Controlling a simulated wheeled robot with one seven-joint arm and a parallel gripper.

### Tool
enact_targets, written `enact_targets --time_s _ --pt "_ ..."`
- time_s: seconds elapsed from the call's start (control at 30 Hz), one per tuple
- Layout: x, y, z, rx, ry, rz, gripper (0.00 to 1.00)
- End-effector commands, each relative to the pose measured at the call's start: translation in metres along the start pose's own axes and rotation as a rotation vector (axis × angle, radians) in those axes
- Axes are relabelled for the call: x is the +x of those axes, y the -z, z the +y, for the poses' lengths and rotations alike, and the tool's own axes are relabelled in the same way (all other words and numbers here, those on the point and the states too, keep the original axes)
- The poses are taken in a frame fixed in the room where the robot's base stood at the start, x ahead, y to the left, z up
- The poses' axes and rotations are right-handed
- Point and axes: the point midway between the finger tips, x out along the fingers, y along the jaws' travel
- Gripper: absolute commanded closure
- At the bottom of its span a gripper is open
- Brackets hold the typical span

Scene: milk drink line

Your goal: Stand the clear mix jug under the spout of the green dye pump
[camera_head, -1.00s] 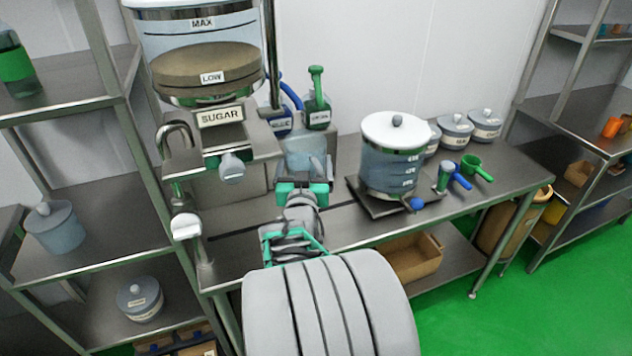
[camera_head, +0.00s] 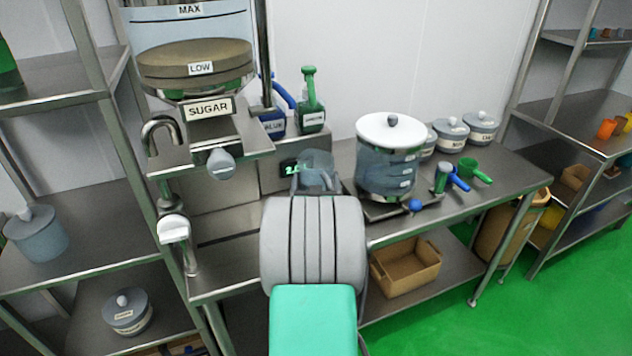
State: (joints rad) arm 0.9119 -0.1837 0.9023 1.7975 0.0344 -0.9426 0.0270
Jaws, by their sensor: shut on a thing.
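The clear mix jug (camera_head: 317,169) shows just above my arm's large grey link, in front of the low steel stand; its lower part is hidden. My gripper is almost wholly hidden behind that link, shut on the jug, as the earlier view of its fingers at the jug bears out. The green dye pump (camera_head: 312,108) stands on the stand at the back, behind and above the jug. The jug is apart from the pump; whether it touches the surface below cannot be told.
A blue pump (camera_head: 273,121) stands left of the green one. The sugar hopper (camera_head: 195,65) is at left. A green-lit display (camera_head: 290,167) is beside the jug. A lidded clear tank (camera_head: 388,170), blue and green scoops (camera_head: 470,168) and grey canisters (camera_head: 451,134) are at right.

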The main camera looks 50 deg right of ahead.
Motion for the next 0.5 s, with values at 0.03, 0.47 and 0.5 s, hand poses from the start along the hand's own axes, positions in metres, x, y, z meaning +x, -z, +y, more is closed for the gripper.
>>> enact_targets --time_s 0.03,0.47,0.5 --pt "0.001 0.001 0.0 0.0 0.0 0.004 0.82" --pt "0.0 -0.009 0.0 0.0 0.0 0.004 0.82" --pt "0.0 -0.01 0.0 0.0 0.0 0.004 0.82"
